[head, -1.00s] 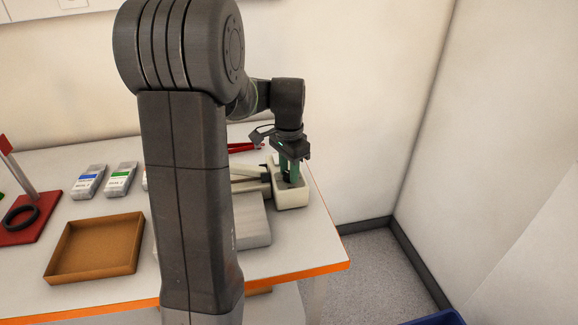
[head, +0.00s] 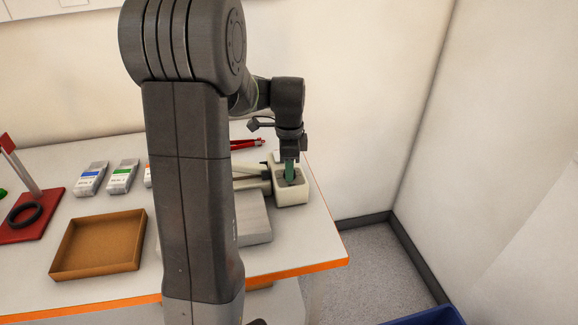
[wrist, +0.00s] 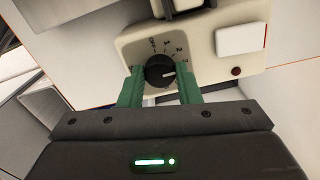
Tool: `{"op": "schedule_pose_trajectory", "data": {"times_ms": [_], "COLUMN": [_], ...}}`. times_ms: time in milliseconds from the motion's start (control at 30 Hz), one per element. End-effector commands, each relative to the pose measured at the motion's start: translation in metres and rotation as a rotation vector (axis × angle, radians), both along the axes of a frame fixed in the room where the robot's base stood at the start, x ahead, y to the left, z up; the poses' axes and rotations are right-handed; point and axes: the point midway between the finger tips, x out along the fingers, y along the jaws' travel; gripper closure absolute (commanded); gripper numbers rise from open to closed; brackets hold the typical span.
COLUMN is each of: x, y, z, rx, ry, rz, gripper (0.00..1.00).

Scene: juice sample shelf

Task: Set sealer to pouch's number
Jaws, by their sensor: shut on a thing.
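The sealer (head: 292,193) is a cream-coloured unit near the right end of the table. In the wrist view, its cream housing (wrist: 205,48) carries a dark round knob (wrist: 157,76) with a white pointer line and printed marks around its upper right.
A third, orange-marked pouch (head: 148,176) is mostly hidden behind my arm. An empty brown tray (head: 98,271) stands at the front left. A red stand (head: 45,226) is farther left. Red-handled pliers or a similar tool (head: 247,144) lie behind the sealer.

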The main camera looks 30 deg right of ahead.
Motion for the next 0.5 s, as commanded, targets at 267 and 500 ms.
{"op": "schedule_pose_trajectory", "data": {"times_ms": [267,500], "x": [0.0004,0.0003], "y": [-0.001,-0.0009], "z": [0.001,0.0009], "rx": [-0.003,-0.003], "ry": [-0.002,-0.002], "rz": [-0.006,-0.005], "gripper": [0.93,0.52]}}
